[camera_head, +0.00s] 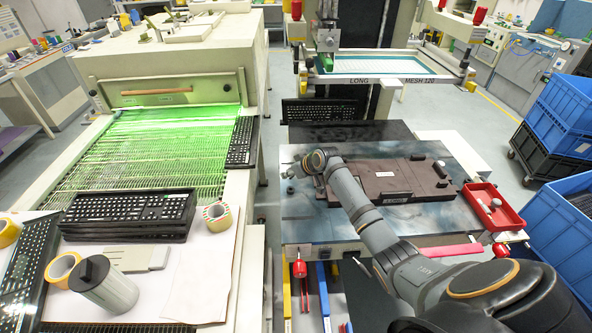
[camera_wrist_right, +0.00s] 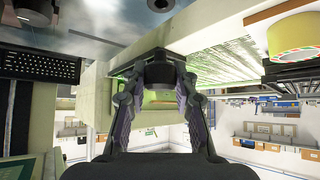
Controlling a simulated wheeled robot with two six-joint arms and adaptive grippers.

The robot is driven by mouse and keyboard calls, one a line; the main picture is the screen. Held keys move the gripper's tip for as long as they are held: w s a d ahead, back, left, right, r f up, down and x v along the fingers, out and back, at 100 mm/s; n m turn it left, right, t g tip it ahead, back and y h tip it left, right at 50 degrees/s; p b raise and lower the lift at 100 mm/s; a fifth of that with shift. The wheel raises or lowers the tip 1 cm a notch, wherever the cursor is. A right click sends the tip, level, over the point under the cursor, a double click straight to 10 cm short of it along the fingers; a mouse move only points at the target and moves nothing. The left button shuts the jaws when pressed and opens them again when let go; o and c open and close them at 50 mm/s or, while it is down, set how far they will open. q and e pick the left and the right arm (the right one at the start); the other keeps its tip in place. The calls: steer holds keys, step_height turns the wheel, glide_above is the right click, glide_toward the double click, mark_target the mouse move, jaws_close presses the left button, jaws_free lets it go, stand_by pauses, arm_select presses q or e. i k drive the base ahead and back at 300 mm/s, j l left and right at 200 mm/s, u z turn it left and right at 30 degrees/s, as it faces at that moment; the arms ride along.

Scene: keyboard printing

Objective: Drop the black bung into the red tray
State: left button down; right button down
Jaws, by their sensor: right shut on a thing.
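My right arm reaches from the lower right over the steel-topped table. Its gripper (camera_wrist_right: 162,85) is shut on the black bung (camera_wrist_right: 160,68), a short dark piece between the fingertips in the right wrist view. In the head view my right gripper (camera_head: 293,172) is small, at the table's left edge, and the bung cannot be made out clearly there. The red tray (camera_head: 474,196) lies at the table's right end, far to the right of the gripper. It holds small grey pieces. My left gripper is not in view.
A brown fixture plate (camera_head: 385,179) lies on the table (camera_head: 310,225) between the gripper and the tray. A conveyor dryer (camera_head: 150,160) with green light stands left across a gap. Stacked keyboards (camera_head: 125,208) lie at its front. Blue crates (camera_head: 568,115) stand at the right.

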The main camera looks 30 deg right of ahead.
mark_target(471, 199)
steer(key=k+l+z, duration=0.1)
steer(key=k, duration=0.25)
steer(key=k+l+z, duration=0.1)
steer(key=k, duration=0.25)
steer(key=l+z, duration=0.15)
steer(key=l, duration=0.3)
steer(key=i+l+z, duration=0.1)
steer(key=l, duration=0.35)
steer(key=i+l+z, duration=0.15)
steer(key=l, duration=0.25)
steer(key=l+z, duration=0.15)
steer(key=l, duration=0.3)
steer(key=i+l+z, duration=0.1)
steer(key=l, duration=0.3)
steer(key=i+l, duration=0.25)
steer(key=i, duration=0.2)
steer(key=k+l+z, duration=0.05)
